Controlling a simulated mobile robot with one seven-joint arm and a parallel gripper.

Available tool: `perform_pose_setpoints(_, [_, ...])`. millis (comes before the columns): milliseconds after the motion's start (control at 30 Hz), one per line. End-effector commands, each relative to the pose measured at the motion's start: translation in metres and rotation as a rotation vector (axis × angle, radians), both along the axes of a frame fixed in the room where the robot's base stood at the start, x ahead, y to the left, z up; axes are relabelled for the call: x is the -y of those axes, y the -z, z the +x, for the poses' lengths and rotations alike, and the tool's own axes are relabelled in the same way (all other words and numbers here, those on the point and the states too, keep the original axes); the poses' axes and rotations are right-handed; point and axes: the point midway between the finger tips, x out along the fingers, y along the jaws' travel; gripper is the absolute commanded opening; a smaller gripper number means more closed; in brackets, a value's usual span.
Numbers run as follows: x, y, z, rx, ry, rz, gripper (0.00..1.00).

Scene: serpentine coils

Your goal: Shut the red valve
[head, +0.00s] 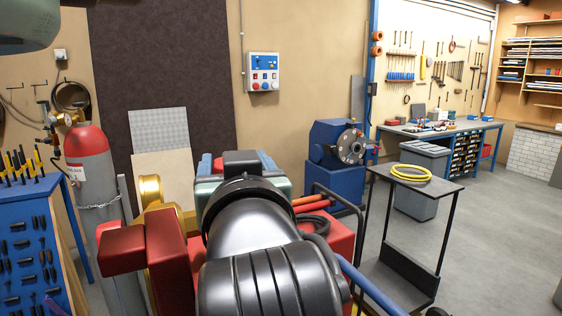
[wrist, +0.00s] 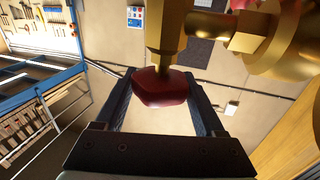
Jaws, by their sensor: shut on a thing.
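The red valve handle (wrist: 162,90) is a rounded, faceted red knob on a brass stem (wrist: 166,35). In the wrist view it sits between the two dark fingers of my gripper (wrist: 160,82), which is shut on it. The stem joins a larger brass body (wrist: 265,40) at the upper right. In the head view, brass pipework (head: 151,190) shows left of my black arm, which hides my gripper and the red knob there. Whether the valve is open or shut cannot be told.
Red blocky parts (head: 124,248) stand close left of my arm. A grey cylinder with a red top (head: 92,185) and a blue tool cabinet (head: 30,245) are further left. A black cart (head: 425,182) with a coiled yellow hose stands right.

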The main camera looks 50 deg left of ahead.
Motion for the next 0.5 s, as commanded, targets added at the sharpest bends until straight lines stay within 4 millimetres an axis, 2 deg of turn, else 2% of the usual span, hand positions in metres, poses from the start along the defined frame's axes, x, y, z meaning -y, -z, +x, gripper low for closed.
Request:
perform_pose_setpoints(33, [0.0001, -0.0003, 0.0001, 0.001, 0.000, 0.001, 0.16])
perform_pose_setpoints(67, [0.0001, -0.0003, 0.0001, 0.001, 0.000, 0.001, 0.73])
perform_pose_setpoints(200, [0.0001, -0.0002, 0.0001, 0.000, 0.000, 0.000, 0.98])
perform_pose_setpoints(500, [0.0000, -0.0013, 0.0002, 0.001, -0.001, -0.001, 1.00])
